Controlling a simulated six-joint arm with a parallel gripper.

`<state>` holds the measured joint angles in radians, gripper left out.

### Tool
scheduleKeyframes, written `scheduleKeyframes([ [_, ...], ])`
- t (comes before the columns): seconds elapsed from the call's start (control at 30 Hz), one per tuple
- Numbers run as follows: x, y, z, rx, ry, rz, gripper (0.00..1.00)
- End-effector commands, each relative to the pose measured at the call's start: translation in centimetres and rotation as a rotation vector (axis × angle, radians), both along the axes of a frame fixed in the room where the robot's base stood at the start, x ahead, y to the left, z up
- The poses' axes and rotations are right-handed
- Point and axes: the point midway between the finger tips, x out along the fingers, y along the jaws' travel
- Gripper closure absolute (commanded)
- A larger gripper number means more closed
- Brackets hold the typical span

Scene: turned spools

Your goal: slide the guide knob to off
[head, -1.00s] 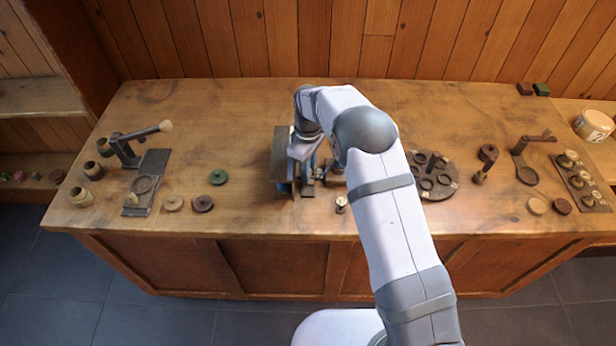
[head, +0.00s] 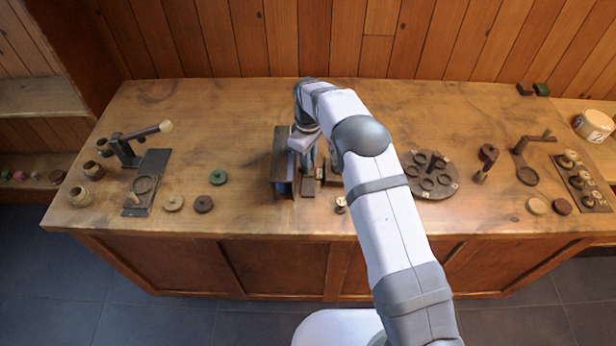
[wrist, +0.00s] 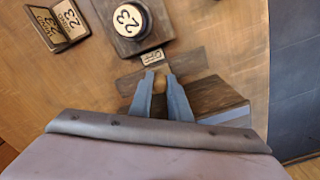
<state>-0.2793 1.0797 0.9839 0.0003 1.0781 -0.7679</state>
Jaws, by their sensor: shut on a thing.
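In the wrist view, the guide knob (wrist: 161,82), a small light wooden peg, stands between my two fingertips. It sits on a dark flat strip (wrist: 190,62). My gripper (wrist: 159,80) is shut on the knob, one blue-grey finger on each side. A small cream label (wrist: 152,57) with dark lettering, too small to read surely, lies just beyond the knob. In the head view, my gripper (head: 308,168) is at the dark fixture (head: 281,160) in the middle of the bench; my arm hides the knob there.
On the bench, a green disc (head: 218,177) lies left and a round tray (head: 430,187) right.

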Motion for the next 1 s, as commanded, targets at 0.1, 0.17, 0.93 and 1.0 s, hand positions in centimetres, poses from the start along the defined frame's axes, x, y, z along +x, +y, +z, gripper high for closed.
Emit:
scheduleKeyframes([
  [0.1, 0.0, 0.0, 0.0, -0.001, -0.001, 0.0, 0.79],
  [0.17, 0.0, 0.0, 0.0, -0.001, -0.001, 0.0, 0.65],
  [0.93, 0.0, 0.0, 2.6, -0.001, -0.001, 0.0, 0.65],
  [1.0, 0.0, 0.0, 3.2, 0.0, -0.001, 0.0, 0.65],
])
